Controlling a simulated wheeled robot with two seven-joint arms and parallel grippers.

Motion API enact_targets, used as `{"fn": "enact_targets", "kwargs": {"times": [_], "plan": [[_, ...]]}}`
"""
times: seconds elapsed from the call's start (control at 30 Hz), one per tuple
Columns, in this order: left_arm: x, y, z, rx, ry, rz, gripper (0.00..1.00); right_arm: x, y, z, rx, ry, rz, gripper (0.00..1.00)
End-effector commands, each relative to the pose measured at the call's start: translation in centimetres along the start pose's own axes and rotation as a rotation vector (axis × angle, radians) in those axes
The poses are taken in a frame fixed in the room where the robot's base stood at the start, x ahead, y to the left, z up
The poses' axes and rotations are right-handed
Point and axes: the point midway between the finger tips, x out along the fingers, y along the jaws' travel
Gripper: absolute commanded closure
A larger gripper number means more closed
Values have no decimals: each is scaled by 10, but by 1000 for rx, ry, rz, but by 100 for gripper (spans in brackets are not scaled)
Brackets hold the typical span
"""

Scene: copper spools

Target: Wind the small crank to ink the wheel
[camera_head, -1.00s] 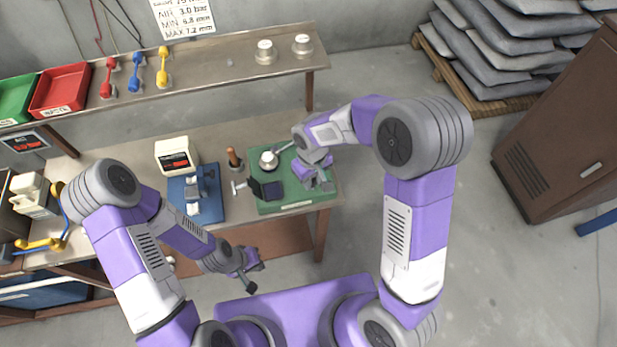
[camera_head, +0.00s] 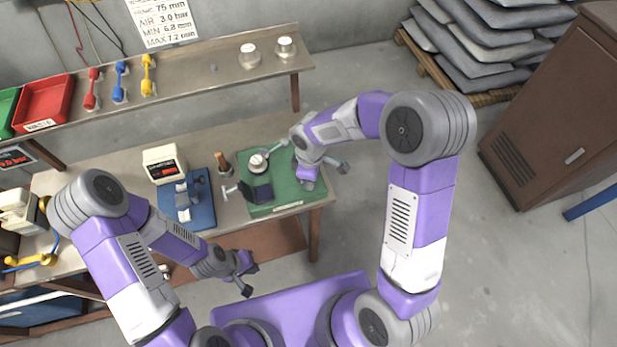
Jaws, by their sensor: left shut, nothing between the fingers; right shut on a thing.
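A green board (camera_head: 290,196) lies on the bench and bears the inking device. On it stand a round silver-topped part (camera_head: 258,161) and a dark block (camera_head: 263,193), which I cannot tell for sure is the wheel. A thin grey crank arm (camera_head: 275,147) runs from the silver part up and right to my wrist. My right gripper (camera_head: 309,172) is over the board's right side, shut on what seems to be the small crank; its wrist hides the grip. My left gripper (camera_head: 246,273) is shut and empty, in front of the bench, away from the board.
A blue board with a vise-like fixture (camera_head: 184,195), a white box (camera_head: 164,164) and a brown-handled tool (camera_head: 225,168) stand left of the green board. The shelf behind holds a red bin (camera_head: 44,100) and coloured handles. A brown cabinet (camera_head: 555,110) stands at the right.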

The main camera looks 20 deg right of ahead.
Motion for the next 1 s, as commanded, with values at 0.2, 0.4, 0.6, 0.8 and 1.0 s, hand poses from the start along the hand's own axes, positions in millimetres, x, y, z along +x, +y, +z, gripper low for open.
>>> {"fn": "enact_targets", "kwargs": {"times": [0.2,0.4,0.6,0.8,1.0], "plan": [[-1,0,0,0,0,0,100,-1,2,0,-25,1,3,100],[-1,0,0,0,0,0,100,-1,2,0,-27,2,3,100],[-1,0,0,0,0,0,100,-1,2,0,-26,2,3,70],[0,0,0,0,0,0,100,0,1,0,-26,1,2,51],[-1,0,0,0,0,0,100,-1,1,0,-26,1,1,51]]}}
